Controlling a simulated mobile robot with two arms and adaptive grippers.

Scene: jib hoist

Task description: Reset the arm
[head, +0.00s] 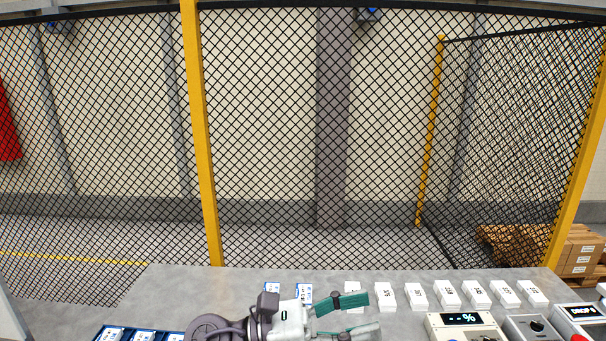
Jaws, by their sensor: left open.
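My left gripper (366,314) shows at the bottom centre of the head view. Its two green-padded fingers point right and are spread apart, with nothing seen between them. It is over the grey table (235,285), in front of a row of white numbered blocks (386,295). The upper finger partly covers one white block. My right gripper is not in view. No hoist or separate arm shows in this view.
A control box with a percent display (465,319), a grey knob box (532,328) and a "DROP" display box (582,312) stand at the right. Blue-edged bins (100,333) are at lower left. A mesh fence with a yellow post (203,150) stands behind the table.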

